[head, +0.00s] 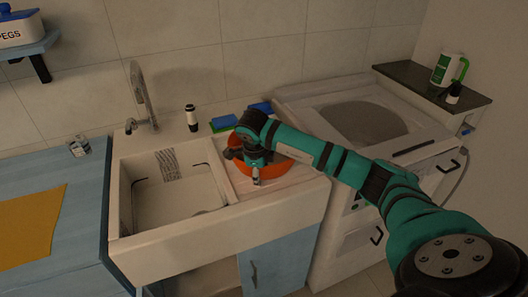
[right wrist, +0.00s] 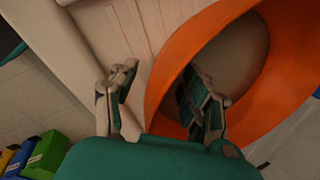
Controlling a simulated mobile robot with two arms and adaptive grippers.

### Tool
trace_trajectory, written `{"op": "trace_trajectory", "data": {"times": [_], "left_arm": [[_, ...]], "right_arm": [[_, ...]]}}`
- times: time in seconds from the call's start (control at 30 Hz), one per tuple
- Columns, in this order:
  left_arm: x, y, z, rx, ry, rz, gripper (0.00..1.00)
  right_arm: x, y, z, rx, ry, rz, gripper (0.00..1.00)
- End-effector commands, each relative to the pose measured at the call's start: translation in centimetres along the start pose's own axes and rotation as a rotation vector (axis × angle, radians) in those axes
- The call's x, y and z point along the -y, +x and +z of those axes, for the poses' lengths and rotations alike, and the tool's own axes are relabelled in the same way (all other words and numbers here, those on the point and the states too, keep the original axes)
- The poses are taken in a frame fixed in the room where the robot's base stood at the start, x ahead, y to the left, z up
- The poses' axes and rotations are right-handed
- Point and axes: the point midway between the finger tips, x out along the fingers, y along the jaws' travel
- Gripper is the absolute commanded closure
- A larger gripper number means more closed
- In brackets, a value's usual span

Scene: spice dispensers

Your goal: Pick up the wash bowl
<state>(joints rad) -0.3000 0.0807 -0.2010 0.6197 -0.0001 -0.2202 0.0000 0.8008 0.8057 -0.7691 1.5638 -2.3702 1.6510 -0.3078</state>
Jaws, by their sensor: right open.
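The wash bowl is an orange round bowl (head: 280,172) on the drainboard to the right of the sink basin. My right gripper (head: 247,163) is over its left side, and my arm hides part of it. In the right wrist view the bowl's orange wall (right wrist: 190,45) runs between the fingers of my right gripper (right wrist: 158,78). One finger is outside the rim and the other is on the inner side. The gripper is open, and the fingers are not closed on the wall. My left gripper is not in view.
The sink basin (head: 178,195) with a tap (head: 143,95) lies left of the bowl. Behind the bowl are a green and blue sponge (head: 223,123) and a small black-and-white bottle (head: 191,118). A white appliance (head: 350,200) stands to the right.

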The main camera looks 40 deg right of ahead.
Motion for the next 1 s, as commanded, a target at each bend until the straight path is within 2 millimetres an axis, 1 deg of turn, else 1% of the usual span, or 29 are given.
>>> {"op": "trace_trajectory", "data": {"times": [0.07, 0.17, 0.43, 0.47, 1.0], "left_arm": [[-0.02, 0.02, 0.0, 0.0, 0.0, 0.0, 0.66], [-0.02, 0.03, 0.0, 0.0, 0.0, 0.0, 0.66], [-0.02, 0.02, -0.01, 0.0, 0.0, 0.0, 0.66], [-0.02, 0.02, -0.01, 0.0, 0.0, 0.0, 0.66], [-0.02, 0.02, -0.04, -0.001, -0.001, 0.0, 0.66]], "right_arm": [[0.01, -0.01, 0.0, 0.0, 0.0, 0.0, 0.52], [0.01, -0.03, 0.0, 0.0, 0.0, 0.0, 0.64], [0.02, -0.05, -0.01, 0.0, 0.0, 0.0, 0.99], [0.02, -0.05, -0.01, 0.0, 0.0, 0.0, 1.0], [0.16, -0.19, 0.01, 0.002, 0.002, -0.003, 1.0]]}}
